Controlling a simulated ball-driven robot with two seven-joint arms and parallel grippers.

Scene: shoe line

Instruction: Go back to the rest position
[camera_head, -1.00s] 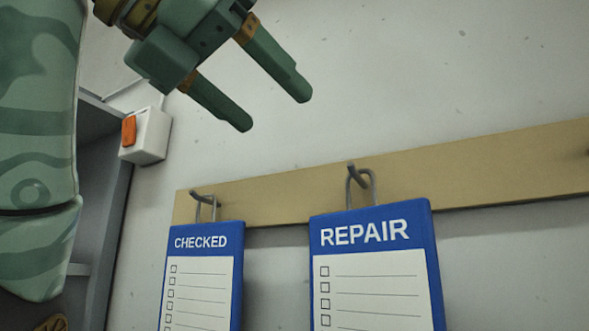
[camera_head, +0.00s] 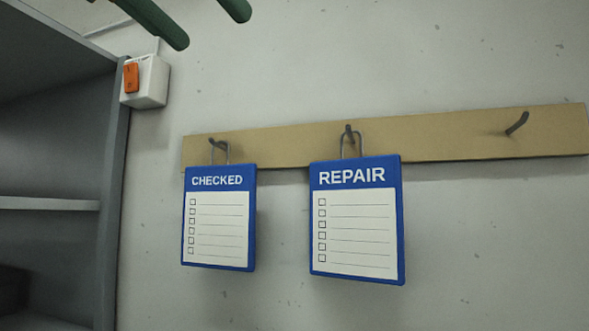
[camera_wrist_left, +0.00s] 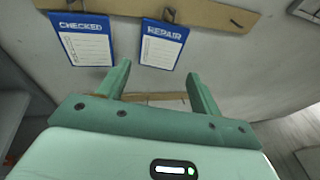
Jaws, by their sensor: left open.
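My left gripper (camera_head: 207,24) shows only as two green fingers at the top edge of the head view, apart and with nothing between them. In the left wrist view its fingers (camera_wrist_left: 158,74) are also spread and empty, pointing toward the wall with the tags. The blue CHECKED tag (camera_head: 219,218) and the blue REPAIR tag (camera_head: 356,220) hang by wire loops from hooks on a wooden rail (camera_head: 450,137). The gripper is apart from both tags. My right gripper is in neither view.
A grey shelf unit (camera_head: 50,204) stands at the left of the head view. A white box with an orange switch (camera_head: 145,82) is on the wall beside it. The right hook (camera_head: 517,124) on the rail is empty. The wall below the rail is clear around the tags.

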